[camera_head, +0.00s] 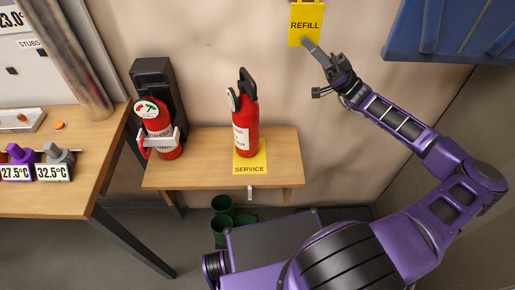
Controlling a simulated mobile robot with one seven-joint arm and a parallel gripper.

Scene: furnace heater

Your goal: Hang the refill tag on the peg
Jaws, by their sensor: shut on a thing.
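The yellow refill tag (306,13), marked "REFILL", is upright at the top edge of the view, in front of the wall. Its upper part is cut off by the picture edge. My gripper (308,43) is shut on the tag's lower edge, coming from the lower right. The peg is not visible. I cannot tell whether the tag touches the wall or a peg.
A red extinguisher (246,122) stands on a wooden shelf (278,170) by a yellow "SERVICE" tag (250,168). Another extinguisher (158,125) sits in a black bracket at left. A blue panel (440,45) is close at upper right. Wall between is clear.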

